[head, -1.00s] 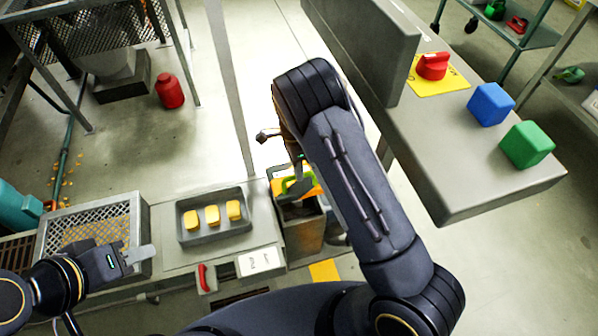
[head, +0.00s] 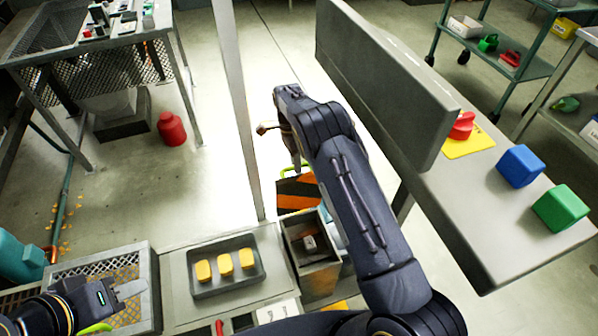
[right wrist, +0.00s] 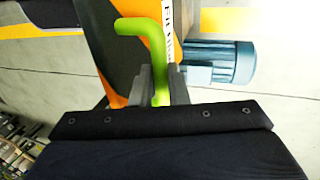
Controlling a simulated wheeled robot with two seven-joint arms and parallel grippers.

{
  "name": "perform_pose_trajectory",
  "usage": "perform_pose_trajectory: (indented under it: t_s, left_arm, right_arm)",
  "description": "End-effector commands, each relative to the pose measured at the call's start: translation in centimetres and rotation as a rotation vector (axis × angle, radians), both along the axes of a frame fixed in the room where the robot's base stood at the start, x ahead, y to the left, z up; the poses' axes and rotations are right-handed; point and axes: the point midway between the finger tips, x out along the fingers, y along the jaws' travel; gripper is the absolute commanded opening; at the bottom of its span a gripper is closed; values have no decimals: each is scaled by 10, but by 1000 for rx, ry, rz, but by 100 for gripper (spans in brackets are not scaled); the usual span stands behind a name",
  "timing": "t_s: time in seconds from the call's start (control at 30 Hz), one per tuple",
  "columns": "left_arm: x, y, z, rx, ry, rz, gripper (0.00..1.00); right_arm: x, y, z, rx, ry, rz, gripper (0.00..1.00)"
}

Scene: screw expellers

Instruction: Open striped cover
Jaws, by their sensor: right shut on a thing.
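The orange-and-black striped cover (head: 297,193) stands tilted up at the far side of an open metal box (head: 318,275). A small light grey thing (head: 309,243) shows inside the box. In the right wrist view, the cover (right wrist: 122,75) has a bent green handle (right wrist: 155,45). My right gripper (right wrist: 160,88) is shut on this handle. In the head view the right arm hides part of the cover and most of the hold. My left gripper (head: 131,289) is at the lower left, over a mesh-topped tray (head: 150,262), away from the cover; its jaw gap is unclear.
A grey tray (head: 200,291) with yellow blocks (head: 225,264) is left of the box. A grey post (head: 236,110) stands behind it. On the right, a bench (head: 480,225) with an upright panel (head: 380,90) is close to my right arm. A blue-grey motor (right wrist: 217,62) is beside the cover.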

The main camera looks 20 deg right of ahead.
Motion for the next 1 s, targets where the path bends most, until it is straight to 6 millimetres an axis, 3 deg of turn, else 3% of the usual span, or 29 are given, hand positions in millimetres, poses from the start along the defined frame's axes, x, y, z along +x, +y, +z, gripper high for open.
perform_pose_trajectory:
  t_s: [0.03, 0.27, 0.73, 0.77, 0.8, 0.9, 1.0]
  left_arm:
    - [0, 0, -4, 0, 0, 0, 36]
    - [0, 0, -6, 0, 0, 0, 36]
    - [0, 0, -6, 0, 0, 0, 36]
    - [0, 0, -6, 0, 0, 0, 36]
    - [0, 0, -6, 0, 0, 0, 36]
    - [0, 0, -6, 0, 0, 0, 36]
    - [0, 0, -5, 0, 0, 0, 36]
  right_arm:
    - [0, -1, -11, -2, 14, -5, 0]
    - [10, 0, -12, -1, 18, -6, 0]
    - [12, 0, -13, -3, 23, -4, 0]
    - [12, -1, -13, -3, 23, -4, 15]
    - [12, -1, -13, -3, 23, -4, 21]
    - [13, 0, -11, -3, 20, -3, 34]
    - [13, 0, -9, -2, 17, -3, 36]
